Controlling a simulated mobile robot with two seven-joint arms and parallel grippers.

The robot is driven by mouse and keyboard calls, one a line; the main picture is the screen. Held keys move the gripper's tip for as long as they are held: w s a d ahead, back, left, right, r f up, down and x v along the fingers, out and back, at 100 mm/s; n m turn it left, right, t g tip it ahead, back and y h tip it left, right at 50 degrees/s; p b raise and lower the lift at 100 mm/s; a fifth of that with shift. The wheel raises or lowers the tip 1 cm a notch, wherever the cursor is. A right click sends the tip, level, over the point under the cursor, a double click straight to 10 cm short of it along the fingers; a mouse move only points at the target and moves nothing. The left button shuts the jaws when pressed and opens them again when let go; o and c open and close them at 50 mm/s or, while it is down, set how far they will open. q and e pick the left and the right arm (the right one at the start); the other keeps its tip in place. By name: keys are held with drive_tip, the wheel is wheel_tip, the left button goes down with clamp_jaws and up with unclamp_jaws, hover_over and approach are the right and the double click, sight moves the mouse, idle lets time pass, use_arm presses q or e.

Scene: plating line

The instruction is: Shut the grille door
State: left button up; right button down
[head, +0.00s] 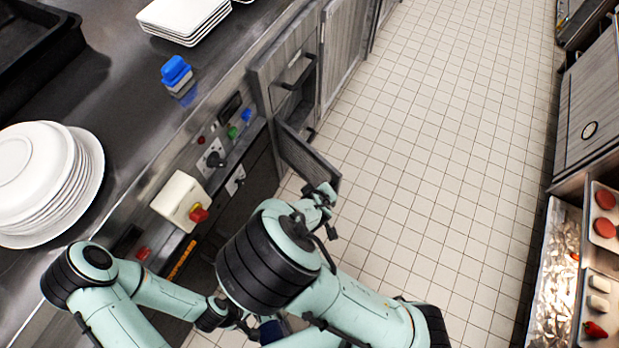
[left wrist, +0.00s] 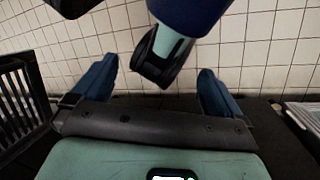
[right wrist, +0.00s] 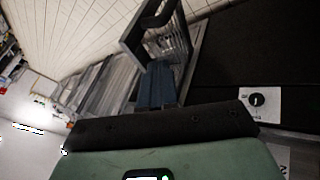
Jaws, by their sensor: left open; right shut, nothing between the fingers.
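The grille door (head: 308,160) stands open, swung out from the counter front over the tiled floor in the head view. In the right wrist view its slatted panel (right wrist: 176,42) and dark handle (right wrist: 150,22) are just beyond my right gripper (right wrist: 157,66). That gripper is shut and empty, with its fingertips close to the panel; I cannot tell whether they touch. In the head view my right wrist is beside the door's free end, and its fingers are hidden. My left gripper (left wrist: 156,68) is open and empty, low near the counter, with part of my own body between its fingers.
A control panel with a knob (head: 211,159) and a pale box with a red button (head: 181,200) are on the counter front. A drawer handle (head: 298,72) sticks out beyond the door. Stacked plates (head: 50,180) stand on the counter. The tiled floor (head: 430,150) is clear.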

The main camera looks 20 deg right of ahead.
use_arm(q)
drive_tip(key=w+a+f+t+b, duration=0.2)
drive_tip(key=w+f+b, duration=0.2)
drive_tip(key=w+f, duration=0.1)
drive_tip(key=shift+w+a+f+y+b, duration=0.3)
drive_tip(key=shift+f+y+b, duration=0.05)
drive_tip(key=shift+y+b, duration=0.05)
use_arm(e)
drive_tip(key=w+d+f, duration=0.5)
drive_tip(key=w+f, duration=0.2)
drive_tip(key=shift+w+d, duration=0.35)
drive_tip(key=shift+d, duration=0.05)
